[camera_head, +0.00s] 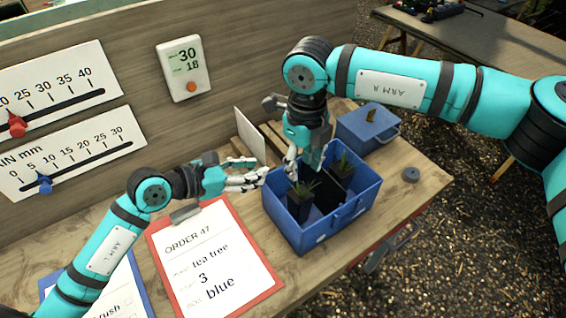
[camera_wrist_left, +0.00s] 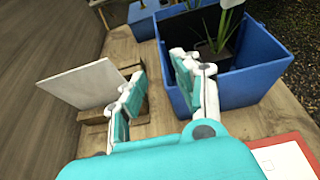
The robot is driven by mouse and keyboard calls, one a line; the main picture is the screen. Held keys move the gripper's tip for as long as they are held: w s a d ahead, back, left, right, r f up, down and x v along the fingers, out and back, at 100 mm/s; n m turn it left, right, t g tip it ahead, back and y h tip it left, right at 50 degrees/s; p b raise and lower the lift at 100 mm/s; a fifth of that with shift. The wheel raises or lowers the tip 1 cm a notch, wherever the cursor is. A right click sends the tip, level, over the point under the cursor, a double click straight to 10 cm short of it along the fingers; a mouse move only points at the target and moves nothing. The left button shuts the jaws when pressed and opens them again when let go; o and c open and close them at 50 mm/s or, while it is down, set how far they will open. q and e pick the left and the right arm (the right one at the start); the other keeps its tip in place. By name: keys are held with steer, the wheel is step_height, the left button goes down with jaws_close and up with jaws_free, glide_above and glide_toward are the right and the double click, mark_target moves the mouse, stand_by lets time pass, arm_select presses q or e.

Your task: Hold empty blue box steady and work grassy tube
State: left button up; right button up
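A blue box (camera_head: 318,236) on the bench holds two dark square pots with grassy green plants, the left pot (camera_head: 300,207) and the right pot (camera_head: 342,174); it is not empty. My left gripper (camera_head: 262,178) is open at the box's left wall. In the left wrist view its fingers (camera_wrist_left: 160,88) are apart, one overlapping the box (camera_wrist_left: 252,72); contact is unclear. My right gripper (camera_head: 304,172) points down over the box, above and behind the left pot. Its fingers look apart with nothing visible between them.
A smaller closed blue box (camera_head: 360,136) stands behind. A white card (camera_head: 250,135) stands on wooden slats left of the box. A red clipboard (camera_head: 154,238) reads order 47, tea tree, 3, blue. A dark round object (camera_head: 411,174) lies on clear bench at right.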

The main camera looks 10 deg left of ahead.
arm_select(q)
steer(key=x, duration=1)
steer(key=shift+w+d+f, duration=0.2)
steer(key=shift+w, duration=0.05)
steer(key=shift+c, duration=0.2)
jaws_close()
